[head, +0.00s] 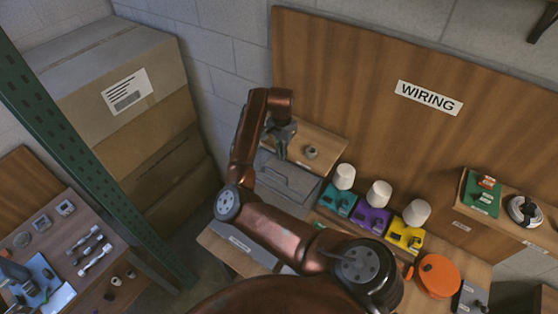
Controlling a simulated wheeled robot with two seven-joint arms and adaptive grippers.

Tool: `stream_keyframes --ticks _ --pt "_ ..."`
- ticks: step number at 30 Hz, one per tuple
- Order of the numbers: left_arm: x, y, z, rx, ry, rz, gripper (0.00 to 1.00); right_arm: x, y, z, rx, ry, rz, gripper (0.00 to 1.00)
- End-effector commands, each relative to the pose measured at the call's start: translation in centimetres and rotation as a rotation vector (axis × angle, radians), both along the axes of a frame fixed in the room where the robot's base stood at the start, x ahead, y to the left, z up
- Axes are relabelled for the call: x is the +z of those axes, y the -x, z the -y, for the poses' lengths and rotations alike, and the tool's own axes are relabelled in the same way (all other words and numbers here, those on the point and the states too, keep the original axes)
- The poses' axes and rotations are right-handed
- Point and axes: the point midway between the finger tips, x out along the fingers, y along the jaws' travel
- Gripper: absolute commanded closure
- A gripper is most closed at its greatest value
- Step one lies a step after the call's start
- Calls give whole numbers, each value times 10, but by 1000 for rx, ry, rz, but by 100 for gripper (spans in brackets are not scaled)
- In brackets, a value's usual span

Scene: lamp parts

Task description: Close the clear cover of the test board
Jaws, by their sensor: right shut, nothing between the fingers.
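My right gripper (282,148) is shut and empty, pointing down in the upper middle of the head view. It hangs near a wooden block or shelf (318,135) with a small grey round part (311,152) on it. Below the gripper is a grey flat-topped box (290,181) with a dark bar across it, partly hidden by my right arm. I cannot tell whether this is the test board, and I make out no clear cover for certain. My left gripper is not in view.
Teal (338,201), purple (374,219) and yellow (405,235) trays with white cups stand right of my arm, near an orange disc (438,276). A wooden back panel (370,100) labelled WIRING rises behind. A green post (90,150) and stacked cartons (120,100) are left.

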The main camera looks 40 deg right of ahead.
Motion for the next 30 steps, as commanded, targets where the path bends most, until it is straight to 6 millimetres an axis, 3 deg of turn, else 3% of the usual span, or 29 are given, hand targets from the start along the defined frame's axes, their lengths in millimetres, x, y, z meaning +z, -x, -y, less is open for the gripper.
stream_keyframes --ticks 6,15,21,30 --pt "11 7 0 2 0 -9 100 -32 3 2 -2 -3 -5 100" --pt "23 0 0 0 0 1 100 -80 3 4 -4 -2 -3 100" --pt "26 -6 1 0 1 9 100 -94 2 4 -5 -2 -1 100" --pt "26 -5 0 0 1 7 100 -95 2 4 -5 -2 -1 100"
